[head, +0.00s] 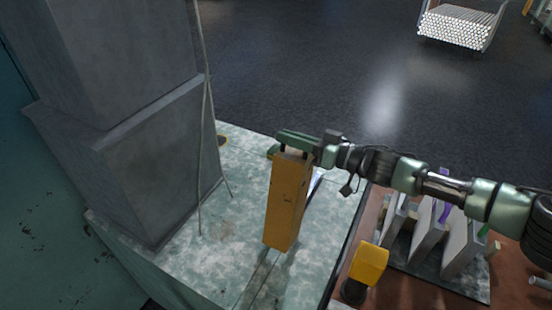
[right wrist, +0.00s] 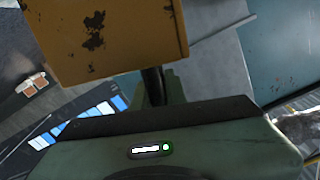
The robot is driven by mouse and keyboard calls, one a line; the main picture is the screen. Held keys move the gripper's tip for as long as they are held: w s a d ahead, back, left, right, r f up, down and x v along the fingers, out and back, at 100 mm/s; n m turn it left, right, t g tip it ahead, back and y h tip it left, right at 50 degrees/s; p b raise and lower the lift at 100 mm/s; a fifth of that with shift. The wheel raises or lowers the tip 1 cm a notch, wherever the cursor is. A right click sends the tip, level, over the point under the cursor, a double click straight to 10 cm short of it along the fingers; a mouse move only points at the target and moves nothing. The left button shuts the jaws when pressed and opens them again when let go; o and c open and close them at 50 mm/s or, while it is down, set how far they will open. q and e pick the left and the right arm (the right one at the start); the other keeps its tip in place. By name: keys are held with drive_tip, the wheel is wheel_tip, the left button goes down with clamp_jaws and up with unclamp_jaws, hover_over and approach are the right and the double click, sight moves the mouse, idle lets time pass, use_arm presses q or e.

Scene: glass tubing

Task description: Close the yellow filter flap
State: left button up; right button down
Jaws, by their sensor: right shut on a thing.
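The yellow filter flap (head: 286,205) is a worn yellow box-like panel standing up from the pale mottled surface in the head view. My right gripper (head: 290,146) is at its top end and shut on it, with the green fingers across the top. In the right wrist view the yellow flap (right wrist: 110,35) fills the upper left, with dark chipped patches, close in front of the gripper body. The fingertips are mostly hidden there behind the flap. My left gripper is not in view.
A tall grey column (head: 125,120) stands to the left, with a thin cable hanging beside it. At the lower right are a yellow-headed part (head: 369,263) and a rack of upright grey plates (head: 430,245). The dark floor behind is open, with a bundle of glass tubes (head: 458,25) far off.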

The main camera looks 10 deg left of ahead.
drive_tip(key=shift+w+d+f+b, duration=0.15)
drive_tip(key=shift+w+d+b, duration=0.1)
drive_tip(key=shift+w, duration=0.35)
drive_tip(key=shift+w+d+f+b, duration=0.1)
drive_tip(key=shift+w+d+b, duration=0.15)
drive_tip(key=shift+w, duration=0.4)
drive_tip(key=shift+w+d+f+b, duration=0.15)
drive_tip(key=shift+w+d, duration=0.15)
drive_tip(key=shift+w, duration=0.3)
drive_tip(key=c, duration=1.5)
unclamp_jaws()
drive_tip(key=shift+o, duration=0.2)
drive_tip(key=b+v, duration=0.2)
drive_tip(key=v, duration=0.5)
drive_tip(key=shift+d, duration=0.35)
drive_tip(key=shift+s, duration=0.1)
drive_tip(key=shift+c, duration=0.3)
